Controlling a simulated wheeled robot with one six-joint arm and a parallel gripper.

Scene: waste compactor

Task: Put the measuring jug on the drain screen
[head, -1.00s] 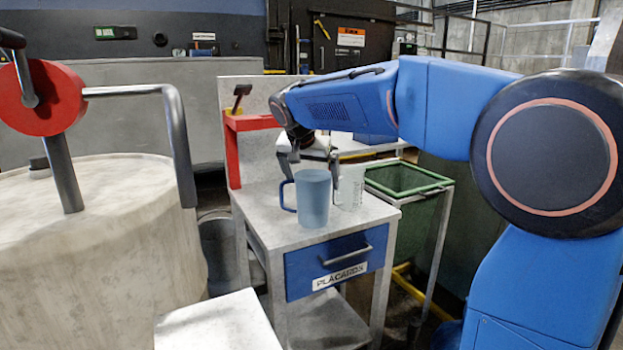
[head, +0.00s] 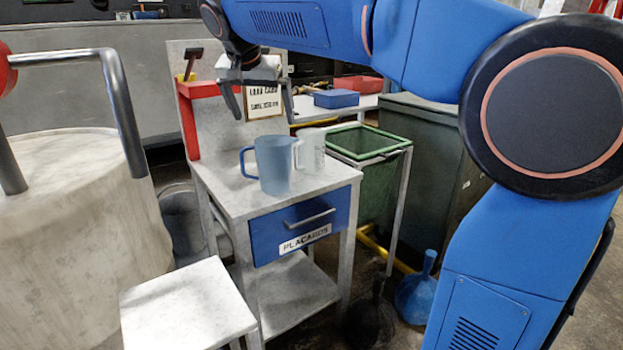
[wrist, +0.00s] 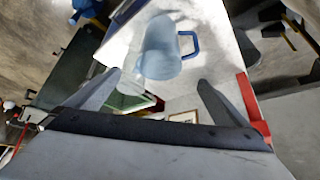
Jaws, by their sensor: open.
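A frosted blue jug (head: 272,165) with a blue handle stands upright on the grey table top. A clear jug with faint markings (head: 312,153) stands just behind it to the right, partly hidden by it. My gripper (head: 264,108) is open and empty above and behind the jugs, apart from both. In the wrist view the blue jug (wrist: 160,50) lies beyond my open fingertips (wrist: 158,78), its handle to the right. The clear jug is hard to make out there. I cannot identify a drain screen for certain.
The grey table (head: 220,190) has a blue drawer (head: 300,228) and a red bracket (head: 190,120) at its back left. A green-rimmed bin (head: 350,135) stands right of it. A pale drum (head: 75,240) is left, and a low white stand (head: 185,305) is in front.

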